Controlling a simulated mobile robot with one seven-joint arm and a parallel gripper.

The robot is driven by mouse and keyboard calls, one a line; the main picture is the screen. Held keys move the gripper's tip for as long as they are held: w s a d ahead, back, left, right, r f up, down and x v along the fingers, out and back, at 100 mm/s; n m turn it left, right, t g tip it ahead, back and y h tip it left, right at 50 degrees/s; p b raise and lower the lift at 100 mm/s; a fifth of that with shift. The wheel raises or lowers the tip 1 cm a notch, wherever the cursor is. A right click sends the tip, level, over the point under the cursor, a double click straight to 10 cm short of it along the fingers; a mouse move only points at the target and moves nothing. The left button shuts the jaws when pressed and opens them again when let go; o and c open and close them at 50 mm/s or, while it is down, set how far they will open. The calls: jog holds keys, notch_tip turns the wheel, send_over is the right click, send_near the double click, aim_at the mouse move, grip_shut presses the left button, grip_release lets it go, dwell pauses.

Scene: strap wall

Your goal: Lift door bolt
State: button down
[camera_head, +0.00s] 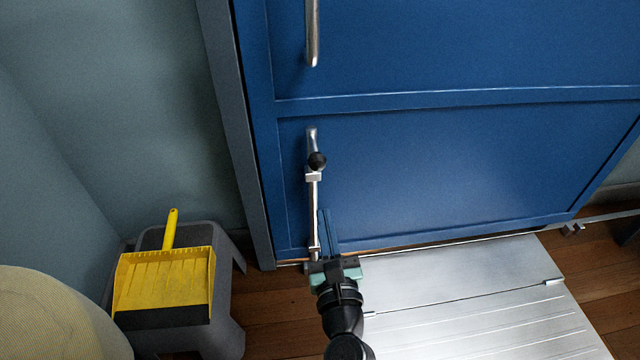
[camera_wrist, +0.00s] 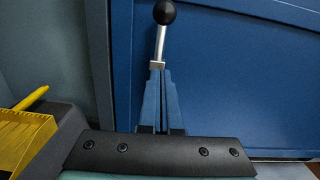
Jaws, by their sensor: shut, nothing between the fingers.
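The door bolt (camera_head: 314,205) is a thin upright metal rod on the lower left of the blue door (camera_head: 450,165). A black ball knob (camera_head: 317,160) stands out from its upper part. In the wrist view the black knob (camera_wrist: 164,12) and its metal stem (camera_wrist: 161,45) rise above my fingertips. My gripper (camera_head: 324,212) points up along the door, just right of the rod and below the knob. Its blue fingers are shut, with nothing held; they also show in the wrist view (camera_wrist: 160,76). I cannot tell whether the fingertips touch the bolt. The fingers hide part of it in the wrist view.
A metal handle (camera_head: 312,35) is higher on the door. A yellow dustpan (camera_head: 165,280) lies on a grey stool (camera_head: 228,325) at left. A silver ramp plate (camera_head: 470,310) covers the floor at right. A beige rounded thing (camera_head: 50,315) fills the bottom left corner.

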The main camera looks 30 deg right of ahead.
aim_at(320, 159)
jog(key=w+d+r+p, duration=0.2)
jog(key=w+r+p, duration=0.1)
jog(key=w+r, duration=0.1)
jog(key=shift+w, duration=0.35)
jog(key=shift+r, duration=0.15)
notch_tip(320, 159, up, 6)
jog(key=p, duration=0.6)
jog(key=shift+r+p, duration=0.15)
jog(key=shift+p, duration=0.2)
